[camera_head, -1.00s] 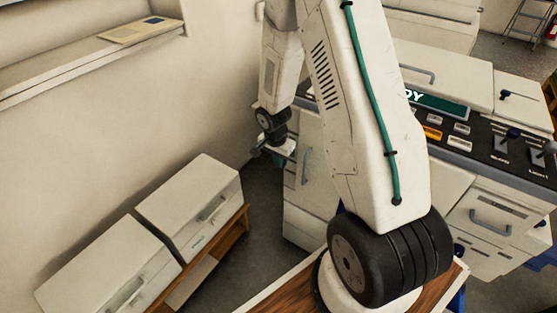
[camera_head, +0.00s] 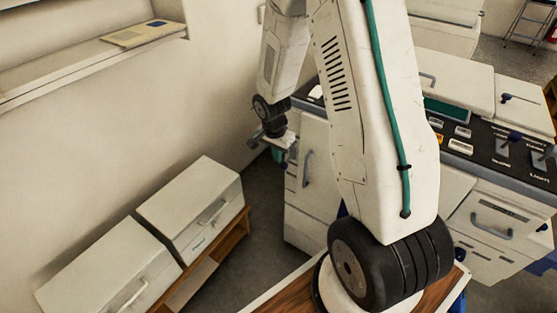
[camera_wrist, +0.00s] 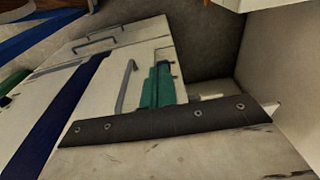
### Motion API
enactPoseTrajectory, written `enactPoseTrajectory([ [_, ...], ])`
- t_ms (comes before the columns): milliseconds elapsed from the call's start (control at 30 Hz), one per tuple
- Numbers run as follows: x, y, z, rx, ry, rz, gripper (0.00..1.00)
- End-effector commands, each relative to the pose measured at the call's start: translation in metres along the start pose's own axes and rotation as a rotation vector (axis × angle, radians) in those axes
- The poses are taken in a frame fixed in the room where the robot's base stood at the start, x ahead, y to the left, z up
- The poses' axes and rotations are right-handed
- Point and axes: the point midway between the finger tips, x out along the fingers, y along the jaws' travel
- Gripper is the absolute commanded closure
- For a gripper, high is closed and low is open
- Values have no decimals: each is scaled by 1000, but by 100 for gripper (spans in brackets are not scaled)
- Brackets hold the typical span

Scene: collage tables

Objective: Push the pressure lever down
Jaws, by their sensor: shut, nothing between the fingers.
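My gripper (camera_head: 279,155) hangs at the end of my arm, left of the white machine (camera_head: 306,205), in the head view. In the wrist view its teal fingers (camera_wrist: 160,82) are together with nothing held, in front of the machine's pale side and a grey handle (camera_wrist: 126,86). Dark levers (camera_head: 502,147) stand on the machine's black control panel (camera_head: 480,142) at the right, far from my gripper. Their labels are too small to read surely, and I cannot tell which is the pressure lever. My arm hides the left part of the panel.
Two pale cabinets (camera_head: 190,205) stand on a low wooden shelf (camera_head: 225,245) at the left. A wall ledge (camera_head: 90,60) runs above them. Grey floor (camera_head: 262,200) is open between shelf and machine. A stepladder (camera_head: 525,22) stands at the back right.

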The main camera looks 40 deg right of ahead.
Motion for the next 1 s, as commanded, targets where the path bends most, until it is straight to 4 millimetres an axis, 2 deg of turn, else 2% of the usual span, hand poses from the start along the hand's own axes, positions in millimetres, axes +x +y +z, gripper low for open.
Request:
enactPoseTrajectory([
  [33,-12,-1,6,-4,2,-3,100],
  [200,-42,-1,33,-4,2,-4,100],
  [433,-70,0,58,-2,1,-2,100],
  [633,-79,0,65,0,0,0,100],
  [1000,-79,0,65,0,0,0,100],
])
